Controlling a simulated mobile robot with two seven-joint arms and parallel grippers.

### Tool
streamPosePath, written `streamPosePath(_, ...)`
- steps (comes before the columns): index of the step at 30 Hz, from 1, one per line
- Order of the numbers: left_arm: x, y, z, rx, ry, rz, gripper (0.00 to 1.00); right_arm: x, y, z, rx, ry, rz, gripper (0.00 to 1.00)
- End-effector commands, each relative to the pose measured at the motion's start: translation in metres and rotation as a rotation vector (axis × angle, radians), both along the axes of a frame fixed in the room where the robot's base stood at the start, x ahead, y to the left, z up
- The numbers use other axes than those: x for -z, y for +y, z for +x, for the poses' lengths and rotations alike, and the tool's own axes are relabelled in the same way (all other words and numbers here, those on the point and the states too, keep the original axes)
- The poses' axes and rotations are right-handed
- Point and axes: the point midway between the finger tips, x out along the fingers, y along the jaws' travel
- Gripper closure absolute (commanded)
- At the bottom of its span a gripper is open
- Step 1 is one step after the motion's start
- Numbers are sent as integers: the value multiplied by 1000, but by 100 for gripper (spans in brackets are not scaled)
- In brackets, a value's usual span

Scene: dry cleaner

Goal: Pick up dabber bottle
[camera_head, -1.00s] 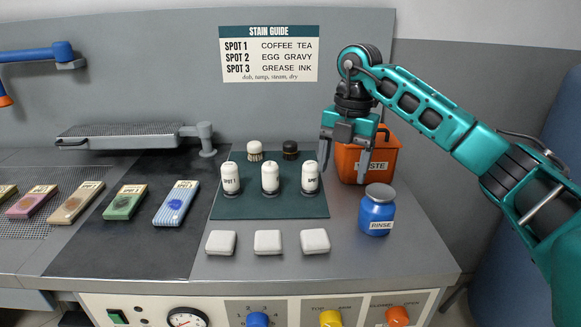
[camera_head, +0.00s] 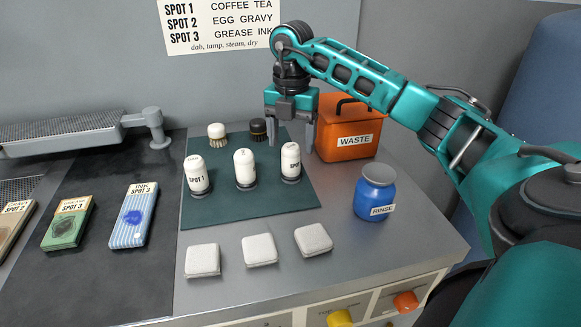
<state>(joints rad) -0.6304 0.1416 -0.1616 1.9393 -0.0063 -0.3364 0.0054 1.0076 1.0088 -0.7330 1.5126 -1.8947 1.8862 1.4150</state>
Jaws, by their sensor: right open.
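Three white dabber bottles stand upright on a dark green mat (camera_head: 262,208): a left one (camera_head: 196,174) marked SPOT 1, a middle one (camera_head: 244,170) whose label is turned out of sight, and a right one (camera_head: 290,164) marked SPOT with its number unclear. My right gripper (camera_head: 291,143) is open and points down. Whether the fingers are above or behind that bottle is hard to tell. My left gripper is not in view.
Two brushes, pale (camera_head: 216,136) and dark (camera_head: 258,131), stand at the mat's back. An orange waste bin (camera_head: 350,141) and blue rinse jar (camera_head: 375,193) are at right. White pads (camera_head: 259,249) lie in front. Stained swatches (camera_head: 134,217) lie at left.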

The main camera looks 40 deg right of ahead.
Motion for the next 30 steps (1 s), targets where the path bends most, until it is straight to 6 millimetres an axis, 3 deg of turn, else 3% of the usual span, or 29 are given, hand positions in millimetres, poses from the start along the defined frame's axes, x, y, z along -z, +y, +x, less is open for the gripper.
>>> streamPosePath(5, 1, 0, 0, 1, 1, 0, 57, 13, 0, -1, -1, 1, 0, 26)
streamPosePath(15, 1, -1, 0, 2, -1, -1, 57, 58, 4, -4, -1, 0, 0, 26)
streamPosePath(23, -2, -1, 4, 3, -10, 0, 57, 61, 4, -4, -1, -1, 0, 26)
streamPosePath(30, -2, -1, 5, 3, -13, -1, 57, 61, 4, -4, -1, -1, 0, 46)
